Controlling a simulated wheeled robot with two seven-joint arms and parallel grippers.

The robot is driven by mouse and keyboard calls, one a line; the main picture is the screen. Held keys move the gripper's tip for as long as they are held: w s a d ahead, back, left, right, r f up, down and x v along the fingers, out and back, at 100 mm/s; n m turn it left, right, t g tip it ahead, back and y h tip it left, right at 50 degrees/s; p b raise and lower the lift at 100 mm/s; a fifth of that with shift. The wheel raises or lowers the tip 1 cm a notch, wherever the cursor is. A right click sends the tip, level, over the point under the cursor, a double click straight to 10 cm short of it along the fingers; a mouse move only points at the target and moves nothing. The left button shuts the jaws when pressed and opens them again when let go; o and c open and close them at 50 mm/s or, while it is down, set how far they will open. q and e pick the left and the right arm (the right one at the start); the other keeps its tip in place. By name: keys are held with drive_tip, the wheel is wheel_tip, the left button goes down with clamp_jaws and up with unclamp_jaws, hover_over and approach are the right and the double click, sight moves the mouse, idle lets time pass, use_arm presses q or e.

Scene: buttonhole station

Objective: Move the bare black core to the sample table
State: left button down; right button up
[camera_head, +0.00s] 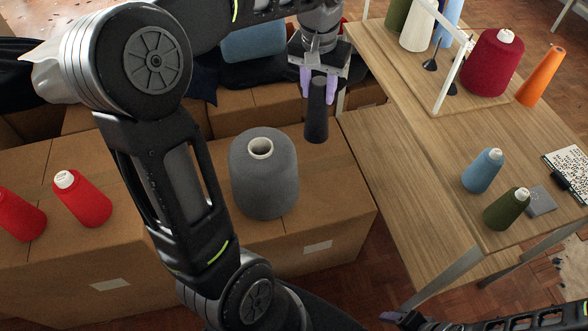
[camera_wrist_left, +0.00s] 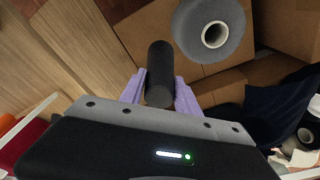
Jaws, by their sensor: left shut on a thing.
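My left gripper (camera_head: 318,86) is shut on the bare black core (camera_head: 316,112), a dark tapered tube with no yarn on it. The core hangs down between the purple fingers, in the air near the gap between the boxes and the wooden table (camera_head: 405,150). In the left wrist view the core (camera_wrist_left: 160,72) sits between the two finger pads of the gripper (camera_wrist_left: 160,94). The wooden table is to the right of the core.
A grey yarn cone (camera_head: 264,175) stands on the cardboard boxes (camera_head: 330,215), with red cones (camera_head: 82,198) to the left. The table bears blue (camera_head: 482,171), olive (camera_head: 507,209), crimson (camera_head: 491,65) and orange (camera_head: 540,77) cones and a white frame (camera_head: 452,75). Its near-left part is bare.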

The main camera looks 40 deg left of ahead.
use_arm(q)
wheel_tip(320, 180, down, 23)
drive_tip(key=b, duration=0.3)
drive_tip(key=shift+f+b, duration=0.4)
drive_tip(key=shift+f, duration=1.6)
drive_tip(key=shift+f, duration=0.2)
drive_tip(key=c, duration=1.2)
unclamp_jaws()
drive_tip(key=shift+r, duration=0.1)
drive_tip(key=shift+o, duration=0.2)
drive_tip(key=shift+r, duration=0.1)
